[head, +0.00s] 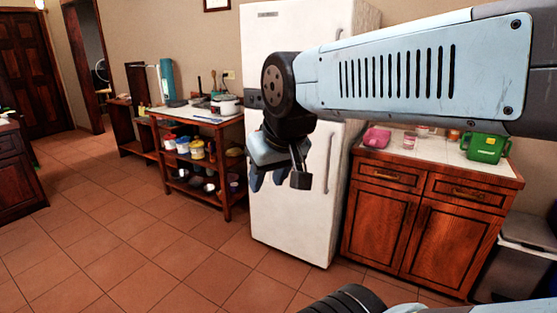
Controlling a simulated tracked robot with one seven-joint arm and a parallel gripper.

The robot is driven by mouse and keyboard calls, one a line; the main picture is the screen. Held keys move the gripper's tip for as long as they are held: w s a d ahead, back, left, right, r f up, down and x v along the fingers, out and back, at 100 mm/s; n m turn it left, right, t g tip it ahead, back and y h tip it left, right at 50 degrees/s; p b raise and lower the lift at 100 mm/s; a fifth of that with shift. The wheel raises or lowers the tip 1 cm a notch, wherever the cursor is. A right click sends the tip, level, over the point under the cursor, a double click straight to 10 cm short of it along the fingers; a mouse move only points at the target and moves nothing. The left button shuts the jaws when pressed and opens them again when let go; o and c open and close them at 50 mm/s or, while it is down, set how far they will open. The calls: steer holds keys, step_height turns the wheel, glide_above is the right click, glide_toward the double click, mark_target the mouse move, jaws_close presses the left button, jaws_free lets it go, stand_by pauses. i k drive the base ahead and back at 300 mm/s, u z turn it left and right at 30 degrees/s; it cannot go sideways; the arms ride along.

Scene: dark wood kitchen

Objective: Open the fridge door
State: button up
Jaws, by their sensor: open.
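A tall white fridge (290,215) stands against the back wall, in the middle of the head view. Its lower door looks shut, with a long vertical handle (328,163) on the right side. The upper door (290,30) also looks shut, and my arm hides part of it and the seam between the doors. My gripper (278,182) hangs in front of the lower door, left of the handle, with its fingers pointing down. It is open and holds nothing. It appears apart from the handle; the distance to the door is hard to tell.
A wooden cabinet (425,225) with a pink item (377,137) and a green container (486,147) stands right of the fridge. A grey bin (525,255) is at the far right. A wooden shelf table (205,165) stands to the left. The tiled floor (150,255) in front is clear.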

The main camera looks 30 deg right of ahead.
mark_target(299, 224)
steer(key=u, duration=0.05)
steer(key=i, duration=0.85)
steer(key=z, duration=0.4)
